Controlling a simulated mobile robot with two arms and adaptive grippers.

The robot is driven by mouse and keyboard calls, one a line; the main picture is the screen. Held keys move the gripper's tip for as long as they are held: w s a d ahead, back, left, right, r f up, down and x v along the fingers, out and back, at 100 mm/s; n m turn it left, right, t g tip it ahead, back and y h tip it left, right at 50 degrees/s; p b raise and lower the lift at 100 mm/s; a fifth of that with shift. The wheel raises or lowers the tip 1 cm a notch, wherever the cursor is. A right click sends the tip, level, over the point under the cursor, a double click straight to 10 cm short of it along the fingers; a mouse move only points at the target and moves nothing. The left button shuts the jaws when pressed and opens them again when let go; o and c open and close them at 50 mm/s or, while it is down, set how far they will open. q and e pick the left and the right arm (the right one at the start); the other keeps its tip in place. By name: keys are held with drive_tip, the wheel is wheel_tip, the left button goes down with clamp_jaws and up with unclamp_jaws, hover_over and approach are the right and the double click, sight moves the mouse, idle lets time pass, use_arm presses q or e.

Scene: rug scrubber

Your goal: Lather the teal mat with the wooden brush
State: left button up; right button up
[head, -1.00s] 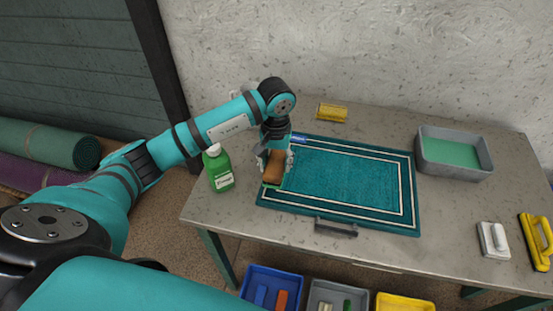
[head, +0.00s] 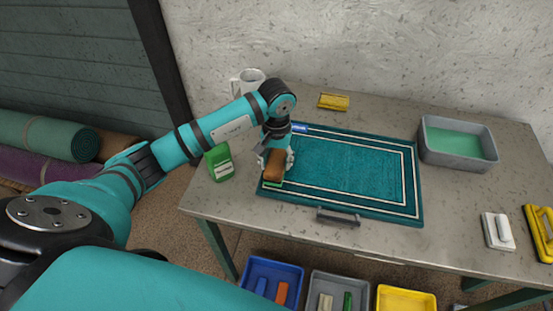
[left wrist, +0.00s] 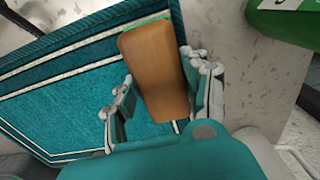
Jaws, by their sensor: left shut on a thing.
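The teal mat (head: 350,172) with white border lines lies flat on the table. My left gripper (head: 276,161) is shut on the wooden brush (head: 275,168), over the mat's near left corner. In the left wrist view the brush's brown wooden back (left wrist: 155,75) sits between the two fingers (left wrist: 162,85), with a green edge showing at its far end. The brush is low at the mat (left wrist: 60,95); the bristle contact is hidden. No lather can be made out on the mat. My right gripper is not in view.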

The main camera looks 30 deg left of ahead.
use_arm(q)
drive_tip(key=shift+f+b, duration=0.5)
drive_tip(key=shift+f, duration=0.05)
drive_tip(key=shift+r, duration=0.1)
